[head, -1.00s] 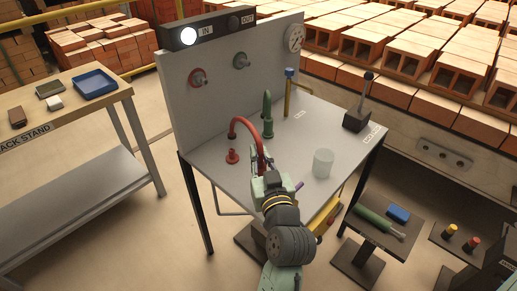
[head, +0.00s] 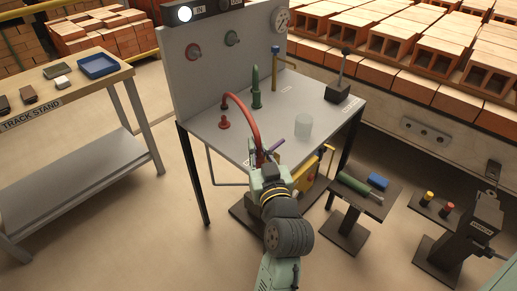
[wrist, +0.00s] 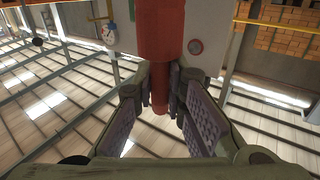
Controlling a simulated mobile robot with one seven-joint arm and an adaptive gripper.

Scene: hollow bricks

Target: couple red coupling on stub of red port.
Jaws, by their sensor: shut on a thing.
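My gripper (head: 262,163) is at the bench's front edge, low and well apart from the panel. It is shut on the red coupling (wrist: 160,30), a thick red cylinder with a narrower lower part between the fingers. A red hose (head: 247,112) arcs from the gripper back towards a red fitting (head: 224,122) on the bench; its join there is unclear.
The track stand (head: 100,95) is left. Small stands with tools are right.

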